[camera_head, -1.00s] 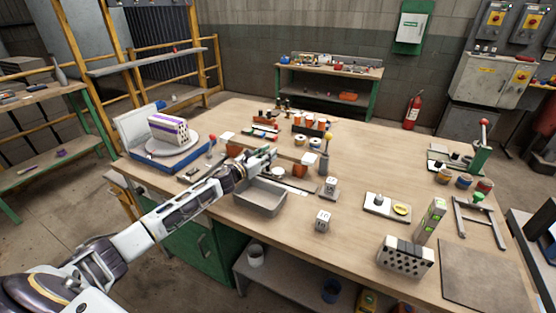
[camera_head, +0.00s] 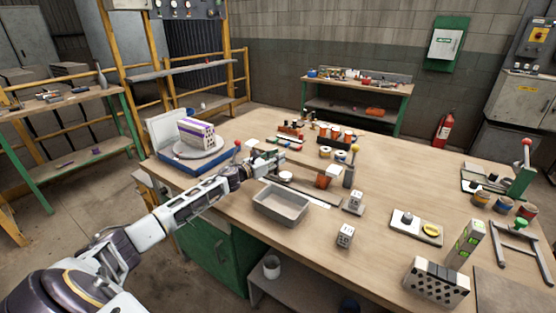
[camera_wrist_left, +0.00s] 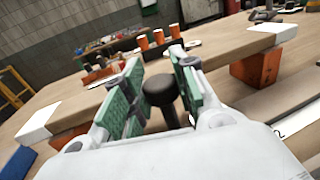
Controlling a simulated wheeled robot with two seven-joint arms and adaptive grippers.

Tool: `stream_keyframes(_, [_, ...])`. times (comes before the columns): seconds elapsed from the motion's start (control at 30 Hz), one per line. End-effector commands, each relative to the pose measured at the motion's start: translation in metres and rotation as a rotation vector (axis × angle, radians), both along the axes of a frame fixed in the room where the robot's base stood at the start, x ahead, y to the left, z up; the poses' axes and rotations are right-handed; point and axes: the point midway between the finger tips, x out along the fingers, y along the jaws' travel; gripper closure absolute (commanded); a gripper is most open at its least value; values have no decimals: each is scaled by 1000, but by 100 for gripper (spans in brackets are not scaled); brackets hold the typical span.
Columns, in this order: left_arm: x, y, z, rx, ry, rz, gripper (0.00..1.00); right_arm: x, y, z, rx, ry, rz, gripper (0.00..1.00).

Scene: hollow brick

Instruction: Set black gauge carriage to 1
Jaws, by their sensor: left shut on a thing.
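My left gripper (camera_head: 279,162) is at the gauge near the middle of the workbench, behind the grey tray. In the left wrist view, its green-padded fingers (camera_wrist_left: 150,92) are shut on the black knob (camera_wrist_left: 158,90), which looks like the black gauge carriage's handle. The gauge has an orange end block with a white top on the right (camera_wrist_left: 255,68) and another on the left (camera_wrist_left: 65,138). A white scale strip (camera_wrist_left: 298,122) shows a "2" at the right. The gripper hides the carriage in the head view, so its exact reading cannot be told. My right gripper is not in view.
A grey tray (camera_head: 282,204) stands just in front of the gauge. A yellow-topped post (camera_head: 351,168) and a small grey block (camera_head: 354,201) are to its right. Orange cylinders (camera_head: 330,133) stand behind. A turntable (camera_head: 199,147) holds a striped brick at left.

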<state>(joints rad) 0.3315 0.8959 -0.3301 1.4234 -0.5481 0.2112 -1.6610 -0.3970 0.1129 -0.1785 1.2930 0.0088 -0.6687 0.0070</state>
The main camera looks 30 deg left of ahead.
Motion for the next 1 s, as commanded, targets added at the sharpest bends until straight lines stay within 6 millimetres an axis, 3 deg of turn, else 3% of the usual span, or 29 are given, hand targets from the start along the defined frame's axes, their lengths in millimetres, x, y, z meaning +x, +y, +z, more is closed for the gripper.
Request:
stream_keyframes(0.23, [0,0,1,0,-1,1,100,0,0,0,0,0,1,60])
stream_keyframes(0.27, [0,0,1,0,-1,1,70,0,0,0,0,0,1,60])
stream_keyframes(0.43, [0,0,1,0,-1,0,49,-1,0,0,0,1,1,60])
stream_keyframes(1.0, [-4,1,0,0,0,0,49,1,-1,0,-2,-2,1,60])
